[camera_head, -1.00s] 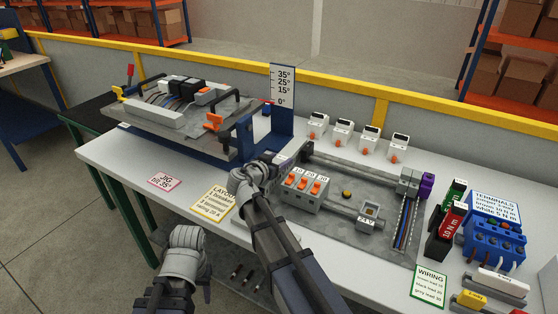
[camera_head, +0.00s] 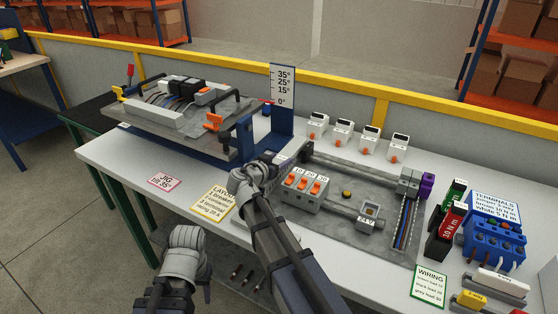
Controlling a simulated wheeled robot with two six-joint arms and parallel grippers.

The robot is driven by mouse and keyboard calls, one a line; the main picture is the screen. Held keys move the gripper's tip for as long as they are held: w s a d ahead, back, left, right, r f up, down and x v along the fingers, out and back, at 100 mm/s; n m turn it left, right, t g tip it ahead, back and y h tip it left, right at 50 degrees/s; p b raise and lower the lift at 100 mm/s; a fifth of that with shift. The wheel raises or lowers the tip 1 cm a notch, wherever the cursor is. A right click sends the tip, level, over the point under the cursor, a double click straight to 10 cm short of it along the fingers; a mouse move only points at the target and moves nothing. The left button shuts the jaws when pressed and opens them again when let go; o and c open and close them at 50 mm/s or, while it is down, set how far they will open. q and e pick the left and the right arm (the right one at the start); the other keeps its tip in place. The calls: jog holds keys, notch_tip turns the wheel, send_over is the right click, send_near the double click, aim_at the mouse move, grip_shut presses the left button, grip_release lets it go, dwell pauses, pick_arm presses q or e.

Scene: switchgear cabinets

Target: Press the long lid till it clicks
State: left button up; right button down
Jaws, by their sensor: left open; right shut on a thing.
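I cannot make out the long lid for certain. An open slotted duct (camera_head: 406,224) with coloured wires runs along the right side of the grey mounting plate (camera_head: 335,222). A long white cover-like bar (camera_head: 152,113) lies along the front of the tilted panel on the jig. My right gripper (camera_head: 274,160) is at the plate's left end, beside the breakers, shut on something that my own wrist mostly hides. My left gripper (camera_head: 186,244) hangs in front of the table's edge, open and away from the plate; its fingertips are not clear.
Breakers with orange levers (camera_head: 304,188) stand on the plate. The jig with its angle scale (camera_head: 282,88) is behind my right gripper. White devices (camera_head: 343,132) line the back. A blue terminal block (camera_head: 492,243) and tools crowd the right. The table's front left is clear apart from labels.

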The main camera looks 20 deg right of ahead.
jog(key=shift+f+b, duration=0.3)
dwell(0.4)
jog(key=shift+c, duration=0.2)
grip_release()
jog(key=p+v, duration=0.2)
jog(key=v, duration=0.4)
jog(key=shift+s+a+r, duration=0.2)
jog(key=shift+a, duration=0.1)
jog(key=shift+s+a+r, duration=0.1)
jog(key=shift+s+a, duration=0.25)
jog(key=shift+a, duration=0.05)
